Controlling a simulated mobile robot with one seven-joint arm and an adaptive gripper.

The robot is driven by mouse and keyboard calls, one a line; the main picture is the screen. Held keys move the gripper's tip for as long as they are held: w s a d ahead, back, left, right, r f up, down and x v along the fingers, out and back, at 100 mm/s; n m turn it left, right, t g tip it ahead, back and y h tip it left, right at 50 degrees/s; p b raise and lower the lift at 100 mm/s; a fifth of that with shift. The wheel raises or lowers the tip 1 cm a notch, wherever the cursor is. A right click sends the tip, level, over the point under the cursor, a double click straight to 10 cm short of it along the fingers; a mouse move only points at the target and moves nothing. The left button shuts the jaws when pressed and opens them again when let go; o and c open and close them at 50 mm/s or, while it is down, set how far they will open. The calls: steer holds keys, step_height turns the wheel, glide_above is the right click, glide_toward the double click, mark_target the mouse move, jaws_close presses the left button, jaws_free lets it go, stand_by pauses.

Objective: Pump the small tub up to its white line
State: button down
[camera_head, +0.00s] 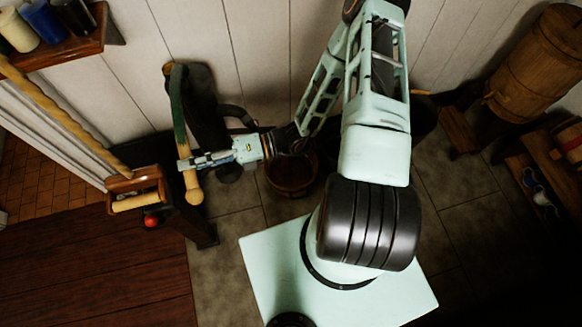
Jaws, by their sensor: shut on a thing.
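A dark pump (203,95) stands against the white plank wall, left of the middle. Its green lever (178,115) hangs down and ends in a pale wooden grip (192,187). My gripper (188,163) is shut on the pump handle, near the upper end of the wooden grip; the fingers partly cover it. A small round brown tub (291,184) stands on the floor to the right of the pump, below my arm. My arm hides part of it. Its white line and the water level cannot be made out.
A wooden post with a roller and a red ball (151,221) stands left of the grip. A dark vessel (424,117) is partly hidden behind my arm. A barrel (538,65) and wooden racks fill the right. Tiled floor (225,227) is clear in front.

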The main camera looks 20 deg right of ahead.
step_height(320, 180, down, 8)
steer(key=n+b, duration=0.3)
steer(key=b, duration=0.3)
steer(key=shift+w+b, duration=0.35)
steer(key=shift+b, duration=0.05)
steer(key=shift+r, duration=0.1)
steer(key=c, duration=1.4)
jaws_free()
steer(key=shift+o, duration=0.2)
steer(key=s+d, duration=0.1)
steer(key=d, duration=1)
steer(key=shift+b, duration=0.3)
